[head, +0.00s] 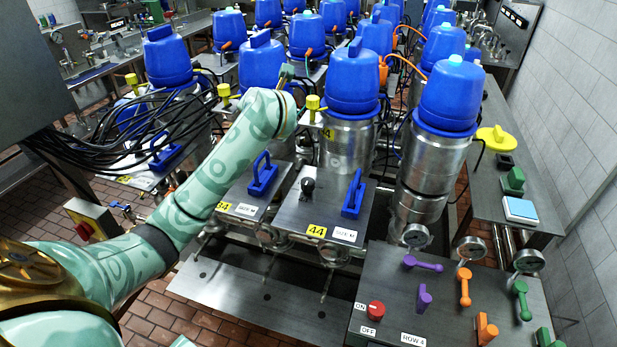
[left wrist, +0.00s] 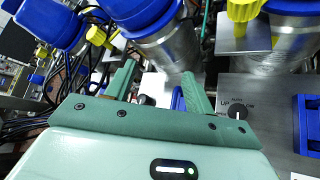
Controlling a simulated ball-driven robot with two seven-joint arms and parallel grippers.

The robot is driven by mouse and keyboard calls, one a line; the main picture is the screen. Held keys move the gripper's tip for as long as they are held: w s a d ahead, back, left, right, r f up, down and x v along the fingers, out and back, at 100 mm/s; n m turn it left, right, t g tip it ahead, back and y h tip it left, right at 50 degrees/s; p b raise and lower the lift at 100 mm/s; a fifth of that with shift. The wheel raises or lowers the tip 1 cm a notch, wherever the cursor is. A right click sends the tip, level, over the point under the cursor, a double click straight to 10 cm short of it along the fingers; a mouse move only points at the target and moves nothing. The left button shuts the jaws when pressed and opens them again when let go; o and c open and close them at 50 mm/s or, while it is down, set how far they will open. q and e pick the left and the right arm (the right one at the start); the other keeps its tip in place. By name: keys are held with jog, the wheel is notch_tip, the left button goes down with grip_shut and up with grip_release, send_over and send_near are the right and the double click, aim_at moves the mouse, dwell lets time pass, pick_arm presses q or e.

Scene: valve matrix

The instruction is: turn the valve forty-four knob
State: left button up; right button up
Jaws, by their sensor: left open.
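The black knob (head: 307,187) of valve forty-four stands on the grey metal plate (head: 290,212) with the yellow 44 label (head: 317,231). In the left wrist view a black knob (left wrist: 237,112), which appears to be the same one, sits right of the fingers on a dial marked UP, AUTO and DW. My left gripper (left wrist: 160,73) is open and apart from that knob. In the head view the gripper (head: 286,74) is mostly hidden behind its own wrist, above and beyond the plate. My right gripper is not in view.
A blue handle (head: 353,194) stands right of the knob, and another blue handle (head: 263,175) stands on the plate labelled 34. Blue-capped valves (head: 353,80) crowd behind. Black cables (head: 100,160) hang left. A control panel (head: 385,290) with coloured levers stands front right.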

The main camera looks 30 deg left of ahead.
pick_arm(q)
jog(key=d+g+h, duration=0.2)
jog(key=d+h, duration=0.1)
jog(key=g+h, duration=0.3)
jog(key=h, duration=0.2)
send_near(307, 181)
jog(key=b+x, duration=0.2)
jog(key=x, duration=0.7)
jog(key=shift+r, duration=0.1)
jog(key=c, duration=1)
